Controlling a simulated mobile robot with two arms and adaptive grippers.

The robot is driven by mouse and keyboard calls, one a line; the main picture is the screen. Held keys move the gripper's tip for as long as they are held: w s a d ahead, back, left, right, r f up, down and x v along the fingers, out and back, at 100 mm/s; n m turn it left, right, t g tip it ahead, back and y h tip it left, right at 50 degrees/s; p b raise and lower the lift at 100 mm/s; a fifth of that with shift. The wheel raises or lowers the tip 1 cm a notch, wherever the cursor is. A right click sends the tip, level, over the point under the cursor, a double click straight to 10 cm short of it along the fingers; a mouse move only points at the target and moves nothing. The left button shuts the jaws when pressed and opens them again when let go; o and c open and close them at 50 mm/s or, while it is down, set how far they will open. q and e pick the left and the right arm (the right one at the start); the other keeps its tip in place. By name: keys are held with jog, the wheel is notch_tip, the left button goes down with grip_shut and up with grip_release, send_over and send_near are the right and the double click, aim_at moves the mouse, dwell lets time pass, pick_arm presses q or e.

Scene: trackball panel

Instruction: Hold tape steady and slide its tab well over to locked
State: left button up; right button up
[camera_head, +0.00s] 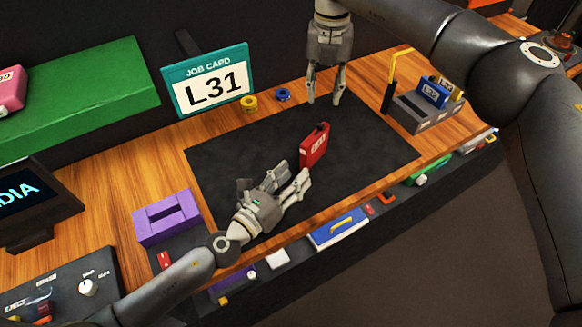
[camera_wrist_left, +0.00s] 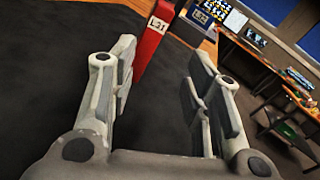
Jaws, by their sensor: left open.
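The red tape (camera_head: 314,147), a boxy cartridge with a small label, stands upright on the black mat (camera_head: 225,165). In the left wrist view the tape (camera_wrist_left: 150,48) shows its L31 label, just beyond my left finger; its tab cannot be made out. My left gripper (camera_head: 290,176) is open and empty, low over the mat, in front of and left of the tape, apart from it. My right gripper (camera_head: 324,101) points down above the mat's back edge, behind the tape, with its fingers apart and nothing between them.
A teal-framed job card (camera_head: 210,82) reads L31. Yellow (camera_head: 249,103) and blue (camera_head: 283,95) rolls lie behind the mat. A grey rack (camera_head: 425,112) with labelled cartridges stands right, a purple block (camera_head: 167,218) left. The mat around the tape is clear.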

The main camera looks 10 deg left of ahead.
aim_at(317, 142)
pick_arm(q)
jog(key=shift+w+a+r+m, duration=0.1)
jog(key=shift+w+r+m, duration=0.1)
jog(key=shift+w+m, duration=0.9)
jog(key=shift+w+r+m, duration=0.1)
jog(key=shift+w+m, duration=0.2)
jog(key=shift+m, duration=0.1)
jog(key=x, duration=1)
jog(key=shift+w+r, duration=0.1)
jog(key=shift+w, duration=0.1)
